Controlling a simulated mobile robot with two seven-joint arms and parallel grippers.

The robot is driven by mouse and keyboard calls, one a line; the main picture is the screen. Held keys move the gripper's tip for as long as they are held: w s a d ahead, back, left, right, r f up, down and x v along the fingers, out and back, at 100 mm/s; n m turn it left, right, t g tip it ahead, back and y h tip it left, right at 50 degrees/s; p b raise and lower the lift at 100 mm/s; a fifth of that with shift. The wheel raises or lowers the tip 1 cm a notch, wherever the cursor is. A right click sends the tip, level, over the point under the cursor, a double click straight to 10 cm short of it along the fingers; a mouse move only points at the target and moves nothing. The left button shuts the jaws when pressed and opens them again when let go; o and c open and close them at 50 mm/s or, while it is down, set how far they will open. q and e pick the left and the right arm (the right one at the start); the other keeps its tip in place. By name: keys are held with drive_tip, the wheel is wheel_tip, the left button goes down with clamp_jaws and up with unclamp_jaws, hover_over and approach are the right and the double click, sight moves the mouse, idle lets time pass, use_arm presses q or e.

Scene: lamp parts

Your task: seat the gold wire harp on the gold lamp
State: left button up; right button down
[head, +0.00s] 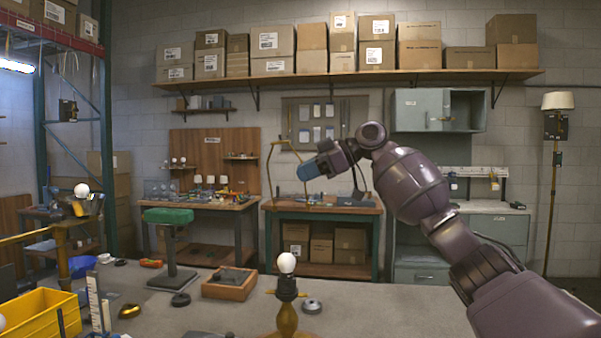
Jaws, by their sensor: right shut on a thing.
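The gold lamp (287,321) stands upright on the grey table at the bottom middle, with a dark socket and a white bulb (287,262) on top. Its lower part is cut off by the picture's edge. My right gripper (308,171), with blue fingers, is shut on the gold wire harp (270,160). The harp is a thin bent loop, held in the air well above the lamp and apart from it. Part of the harp is hidden at the fingers. My left gripper does not show.
A yellow bin (35,312) and a white ruler (96,300) stand at the left. A wooden tray (230,285), a green-topped stand (168,216) and small dark discs are left of the lamp. The table right of the lamp is mostly clear, below my right arm.

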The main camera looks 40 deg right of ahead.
sight(308, 207)
use_arm(q)
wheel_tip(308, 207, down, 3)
drive_tip(key=b, duration=0.3)
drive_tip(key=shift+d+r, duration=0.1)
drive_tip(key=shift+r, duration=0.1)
use_arm(e)
wheel_tip(308, 207, down, 6)
drive_tip(key=s+m+y, duration=0.1)
drive_tip(key=y, duration=0.1)
drive_tip(key=shift+a, duration=0.4)
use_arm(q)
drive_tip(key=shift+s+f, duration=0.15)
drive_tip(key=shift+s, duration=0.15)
use_arm(e)
drive_tip(key=shift+s, duration=0.1)
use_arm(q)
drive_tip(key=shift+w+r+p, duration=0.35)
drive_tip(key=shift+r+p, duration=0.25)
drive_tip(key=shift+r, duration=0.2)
use_arm(e)
drive_tip(key=shift+s+r, duration=0.1)
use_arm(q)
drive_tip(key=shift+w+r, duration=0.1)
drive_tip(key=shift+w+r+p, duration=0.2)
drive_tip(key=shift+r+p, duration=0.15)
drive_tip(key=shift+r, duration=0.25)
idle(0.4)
